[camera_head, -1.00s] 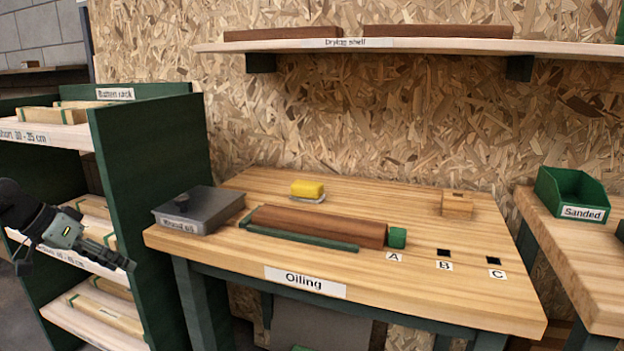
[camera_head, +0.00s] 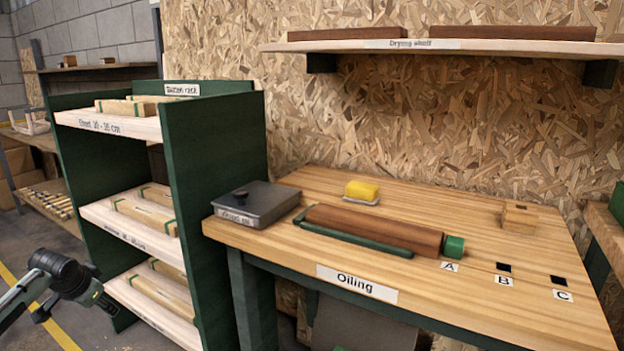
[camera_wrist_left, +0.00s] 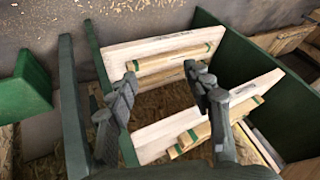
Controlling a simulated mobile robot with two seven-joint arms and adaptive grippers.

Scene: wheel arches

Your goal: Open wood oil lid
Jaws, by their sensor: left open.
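The wood oil container is a grey metal box with a flat grey lid (camera_head: 256,202) and a dark round knob (camera_head: 240,195). It sits at the left end of the Oiling table (camera_head: 440,298), and the lid lies shut on it. My left gripper (camera_head: 108,304) is low at the left, in front of the rack and well apart from the box. In the left wrist view its two fingers (camera_wrist_left: 160,82) are spread and empty, with the rack behind them. My right gripper is not in view.
The green batten rack (camera_head: 215,170) with wooden battens stands between my left arm and the table. A brown roller-like piece (camera_head: 375,228), a yellow sponge (camera_head: 361,190) and a wooden block (camera_head: 519,215) are on the table. A drying shelf (camera_head: 440,47) hangs above.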

